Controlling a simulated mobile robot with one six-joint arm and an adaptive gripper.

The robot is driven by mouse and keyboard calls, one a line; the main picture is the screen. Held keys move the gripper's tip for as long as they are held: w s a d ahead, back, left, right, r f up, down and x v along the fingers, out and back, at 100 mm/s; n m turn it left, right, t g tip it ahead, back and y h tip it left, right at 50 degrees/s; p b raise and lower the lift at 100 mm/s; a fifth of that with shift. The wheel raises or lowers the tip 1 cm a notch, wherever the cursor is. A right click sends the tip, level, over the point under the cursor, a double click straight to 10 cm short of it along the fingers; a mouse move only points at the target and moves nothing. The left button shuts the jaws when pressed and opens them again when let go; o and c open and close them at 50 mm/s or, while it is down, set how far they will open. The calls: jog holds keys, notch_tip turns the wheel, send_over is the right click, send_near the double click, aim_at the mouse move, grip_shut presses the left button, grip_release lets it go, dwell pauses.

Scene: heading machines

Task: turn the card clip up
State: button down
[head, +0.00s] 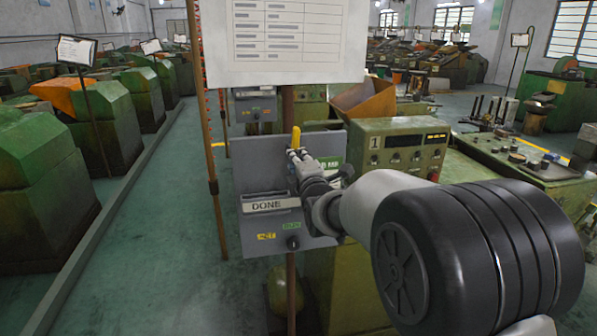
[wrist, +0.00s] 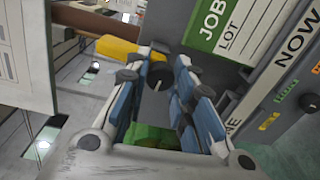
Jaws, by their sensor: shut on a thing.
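The card clip (head: 296,136) is a yellow lever on the upper part of a grey panel (head: 250,160). In the head view it stands about upright, just above my fingertips. My gripper (head: 297,160) reaches the panel from the right and is shut on the clip. In the wrist view the yellow clip (wrist: 117,50) sticks out past the fingertips of my gripper (wrist: 160,62). A dark round part with a pale line shows between the fingers. The fingers hide the clip's lower end. A green-and-white job card (wrist: 225,28) lies on the panel beside the gripper.
A DONE slot (head: 270,205) and a small black knob (head: 292,243) sit lower on the panel. A white sheet board (head: 283,40) hangs above it. A green control box (head: 400,145) stands close on the right. Open floor lies to the left.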

jog(key=shift+n+b, duration=0.4)
jog(key=shift+n, duration=0.1)
jog(key=c, duration=1.3)
grip_release()
jog(key=shift+c, duration=0.2)
jog(key=v, duration=1.2)
